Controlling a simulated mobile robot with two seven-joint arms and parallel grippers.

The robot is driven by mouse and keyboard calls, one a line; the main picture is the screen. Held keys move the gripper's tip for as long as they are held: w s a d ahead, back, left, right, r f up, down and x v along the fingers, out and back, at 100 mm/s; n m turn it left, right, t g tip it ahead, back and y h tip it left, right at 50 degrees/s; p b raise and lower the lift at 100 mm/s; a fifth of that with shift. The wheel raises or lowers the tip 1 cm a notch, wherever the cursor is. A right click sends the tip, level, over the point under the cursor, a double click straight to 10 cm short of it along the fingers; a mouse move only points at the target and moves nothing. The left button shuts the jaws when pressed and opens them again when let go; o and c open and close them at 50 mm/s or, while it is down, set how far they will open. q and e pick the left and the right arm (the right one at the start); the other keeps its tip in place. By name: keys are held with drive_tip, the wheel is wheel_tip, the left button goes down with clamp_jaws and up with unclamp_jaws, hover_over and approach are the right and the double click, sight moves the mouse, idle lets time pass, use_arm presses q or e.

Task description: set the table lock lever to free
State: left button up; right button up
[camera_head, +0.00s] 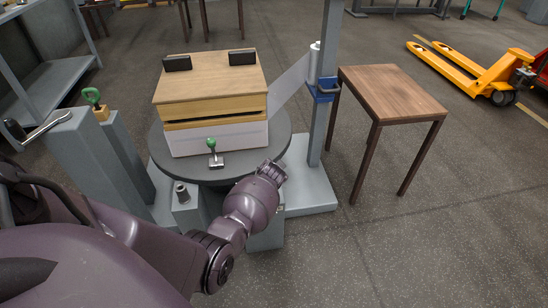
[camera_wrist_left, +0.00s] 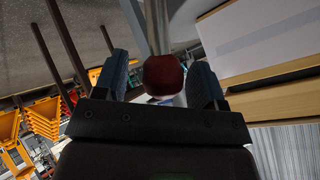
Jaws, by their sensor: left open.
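A dark red ball knob (camera_wrist_left: 163,76) on a grey rod shows in the left wrist view, between the two fingers of my left gripper (camera_head: 272,170). The gripper is open, with gaps at both sides of the knob. In the head view it is at the front right edge of the round dark turntable (camera_head: 285,125), and it hides the knob there. I cannot tell the lever's setting. A small green-knobbed lever (camera_head: 212,146) stands at the turntable's front, before a wooden box (camera_head: 210,88) with a white front. My right gripper is not in view.
A grey post (camera_head: 326,80) with a blue bracket (camera_head: 327,90) stands right of the turntable. Left are a grey pedestal with a metal crank (camera_head: 45,127) and a green handle (camera_head: 92,96). A wooden table (camera_head: 390,92) stands right; floor before it is clear.

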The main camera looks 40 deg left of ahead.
use_arm(q)
drive_tip(key=p+v, duration=0.5)
drive_tip(key=v, duration=0.5)
drive_tip(key=shift+s+d+r, duration=0.2)
drive_tip(key=shift+r, duration=0.05)
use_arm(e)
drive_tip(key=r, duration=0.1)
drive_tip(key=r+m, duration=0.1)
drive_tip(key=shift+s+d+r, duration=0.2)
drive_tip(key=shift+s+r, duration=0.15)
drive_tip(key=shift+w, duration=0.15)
